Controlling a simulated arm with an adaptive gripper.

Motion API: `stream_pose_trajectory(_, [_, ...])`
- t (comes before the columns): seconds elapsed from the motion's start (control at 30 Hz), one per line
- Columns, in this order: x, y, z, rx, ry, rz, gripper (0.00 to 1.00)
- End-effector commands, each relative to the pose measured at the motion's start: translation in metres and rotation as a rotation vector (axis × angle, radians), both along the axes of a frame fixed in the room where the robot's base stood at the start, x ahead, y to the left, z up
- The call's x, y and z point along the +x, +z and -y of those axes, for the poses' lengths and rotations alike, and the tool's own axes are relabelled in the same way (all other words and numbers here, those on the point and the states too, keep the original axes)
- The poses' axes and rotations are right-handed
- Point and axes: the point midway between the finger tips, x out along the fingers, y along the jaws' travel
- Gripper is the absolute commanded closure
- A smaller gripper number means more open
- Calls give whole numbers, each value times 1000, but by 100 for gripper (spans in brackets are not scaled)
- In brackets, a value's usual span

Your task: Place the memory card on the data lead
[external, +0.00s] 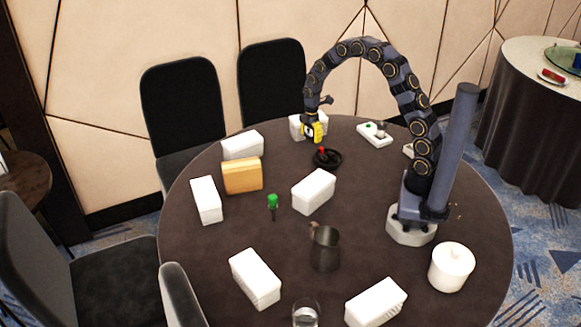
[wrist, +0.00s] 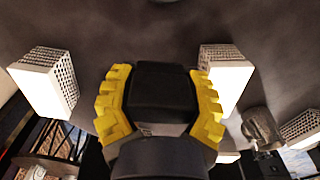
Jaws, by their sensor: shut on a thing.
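My gripper (external: 314,131), with yellow fingers, hangs low over the back of the round table. In the wrist view its fingers (wrist: 160,95) are on either side of a dark, flat-topped block (wrist: 162,92), which I take to be the memory card. The card cannot be made out in the external view. A black coil (external: 331,163), apparently the data lead, lies on the table just below and right of my gripper. A small red piece (external: 323,152) shows at the coil; what it is is unclear. The coil cannot be made out in the wrist view.
Several white boxes (external: 314,192) stand around the dark table (external: 290,250). One is close behind my gripper. A wooden block (external: 242,176), a green-topped item (external: 272,203), a dark jug (external: 325,250), a glass (external: 305,314) and a white canister (external: 452,267) also stand there.

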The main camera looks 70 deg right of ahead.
Motion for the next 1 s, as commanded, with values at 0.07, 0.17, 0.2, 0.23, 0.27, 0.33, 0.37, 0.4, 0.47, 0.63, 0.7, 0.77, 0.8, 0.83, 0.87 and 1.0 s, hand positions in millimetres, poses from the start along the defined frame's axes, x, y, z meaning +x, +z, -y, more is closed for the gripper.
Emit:
stream_pose_trajectory(0.07, [-14, 5, 1, 2, -16, 1, 76])
stream_pose_trajectory(0.17, [-38, 12, 3, 2, -44, 6, 76])
stream_pose_trajectory(0.2, [-51, 14, 2, 5, -58, 2, 76])
stream_pose_trajectory(0.23, [-60, 16, 2, 5, -69, 2, 76])
stream_pose_trajectory(0.27, [-69, 19, 2, 4, -80, 3, 76])
stream_pose_trajectory(0.33, [-90, 22, 0, 3, -106, 4, 76])
stream_pose_trajectory(0.37, [-99, 24, -1, 4, -118, 3, 76])
stream_pose_trajectory(0.4, [-110, 26, -2, 4, -132, 3, 76])
stream_pose_trajectory(0.47, [-126, 27, -5, 4, -151, 1, 76])
stream_pose_trajectory(0.63, [-155, 30, -11, 1, -188, -1, 76])
stream_pose_trajectory(0.7, [-160, 30, -11, 0, -197, 0, 76])
stream_pose_trajectory(0.77, [-159, 29, -10, 0, -201, 0, 76])
stream_pose_trajectory(0.8, [-157, 27, -7, 1, -203, -2, 76])
stream_pose_trajectory(0.83, [-154, 24, -5, 1, -203, -3, 76])
stream_pose_trajectory(0.87, [-150, 22, -2, 0, -203, -2, 76])
stream_pose_trajectory(1.0, [-127, 9, 16, -1, -201, -2, 76])
